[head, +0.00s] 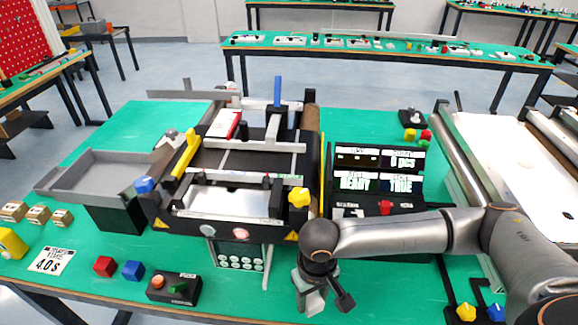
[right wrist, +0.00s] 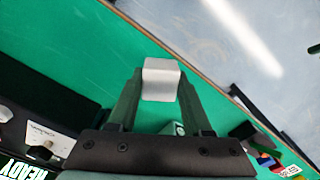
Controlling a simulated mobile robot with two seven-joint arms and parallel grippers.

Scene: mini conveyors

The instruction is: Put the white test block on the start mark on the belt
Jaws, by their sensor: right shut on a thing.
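My right gripper (head: 322,300) is at the front edge of the green table, right of the conveyor. It is shut on the white test block (head: 313,302). In the right wrist view the block (right wrist: 161,80) sits between the two fingertips, over the green table top and clear of the conveyor. The dark conveyor belt (head: 262,163) is in the middle of the head view, with pale lines across it. I cannot tell which marking is the start mark. My left gripper is not in view.
Grey rails and a bridge with a blue post (head: 277,92) stand over the belt. A yellow lever (head: 186,155) is at its left and a yellow knob (head: 298,197) at its front right. A display box (head: 375,170) stands to the right. A button box (head: 174,288) is at the front.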

